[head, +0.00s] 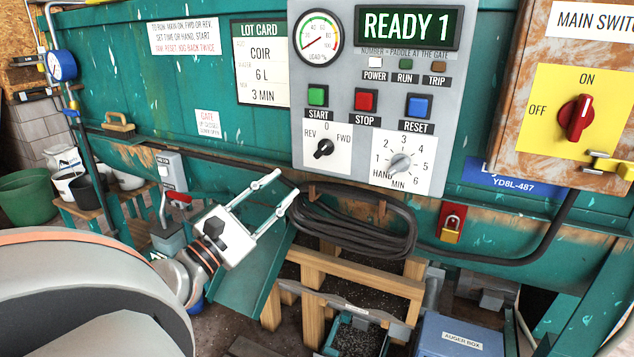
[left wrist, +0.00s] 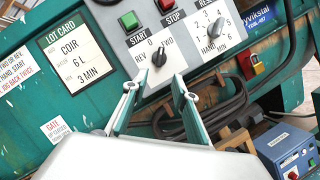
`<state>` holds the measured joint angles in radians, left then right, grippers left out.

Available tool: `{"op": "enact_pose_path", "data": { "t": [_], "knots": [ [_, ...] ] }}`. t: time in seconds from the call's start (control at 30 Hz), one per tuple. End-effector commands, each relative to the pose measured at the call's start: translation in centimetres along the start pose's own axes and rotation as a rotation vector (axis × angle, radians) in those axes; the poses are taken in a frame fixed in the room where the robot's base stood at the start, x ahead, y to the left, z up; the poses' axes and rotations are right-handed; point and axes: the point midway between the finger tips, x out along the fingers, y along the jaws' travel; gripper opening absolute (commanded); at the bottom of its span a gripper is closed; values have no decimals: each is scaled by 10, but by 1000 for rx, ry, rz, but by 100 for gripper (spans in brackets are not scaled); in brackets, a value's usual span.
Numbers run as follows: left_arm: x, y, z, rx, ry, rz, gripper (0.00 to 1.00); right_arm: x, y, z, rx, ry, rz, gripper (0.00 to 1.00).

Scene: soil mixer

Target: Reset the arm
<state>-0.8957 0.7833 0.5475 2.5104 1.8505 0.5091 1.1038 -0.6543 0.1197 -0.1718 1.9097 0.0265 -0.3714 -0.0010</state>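My left gripper (head: 286,184) is in front of the green machine wall, below and left of the control panel (head: 458,100). Its two fingers are apart with nothing between them; the left wrist view shows the open gap too (left wrist: 155,86). The fingertips are just below the black REV/FWD selector knob (head: 323,148) in the picture; I cannot tell whether they touch anything. The panel has a green START button (head: 317,95), a red STOP button (head: 365,101) and a blue RESET button (head: 418,106). The display (head: 408,27) reads READY 1. My right gripper is not in view.
A coiled dark hose (head: 355,225) hangs below the panel. A red main switch knob (head: 577,117) points towards ON at right. A padlock (head: 451,230), a blue auger box (head: 458,336) and a wooden frame (head: 320,265) are lower down. A green bucket (head: 26,196) stands far left.

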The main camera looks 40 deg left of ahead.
Motion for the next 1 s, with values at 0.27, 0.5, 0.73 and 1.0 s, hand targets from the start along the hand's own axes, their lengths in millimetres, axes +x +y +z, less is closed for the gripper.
{"op": "enact_pose_path", "data": {
  "t": [0.27, 0.5, 0.73, 1.0],
  "knots": [
    [0, -1, -2, 12, 1, -1, 28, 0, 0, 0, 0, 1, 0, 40],
    [-21, -46, -42, 404, 11, -65, 28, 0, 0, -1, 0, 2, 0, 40],
    [-70, -166, -107, 1059, -30, -304, 28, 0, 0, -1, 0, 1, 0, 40],
    [-147, -329, -158, 1708, -263, -663, 28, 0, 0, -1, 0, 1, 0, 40]
  ]
}}
